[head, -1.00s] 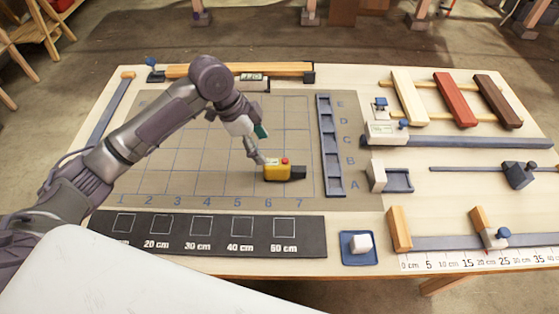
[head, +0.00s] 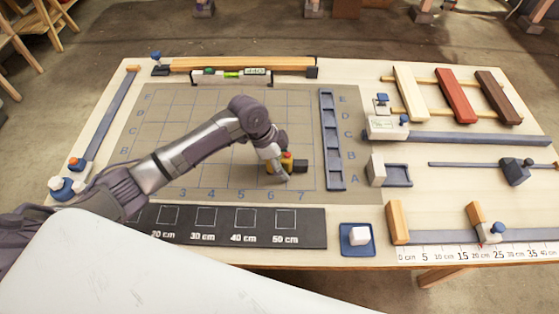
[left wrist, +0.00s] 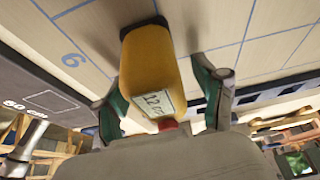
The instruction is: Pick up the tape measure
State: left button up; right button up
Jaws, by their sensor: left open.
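The yellow tape measure (head: 288,158) with a red button and a dark end lies on the gridded mat (head: 190,125), near the columns marked 6 and 7. My left gripper (head: 277,171) is at its near left side and hides part of it. In the left wrist view the tape measure (left wrist: 148,60), with a pale label, shows between the two green-padded fingers of the left gripper (left wrist: 163,92). The fingers are open, with a gap visible on each side of it. My right gripper is not in view.
A dark segmented strip (head: 326,145) stands just right of the tape measure. A black board with marked squares (head: 262,236) lies in front. A blue tray (head: 345,247) with a white block is at the front. A level (head: 215,76) lies at the back.

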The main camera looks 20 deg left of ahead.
pick_arm(q)
jog(key=shift+c, duration=0.8)
grip_shut()
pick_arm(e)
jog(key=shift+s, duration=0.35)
pick_arm(q)
jog(key=shift+r, duration=0.2)
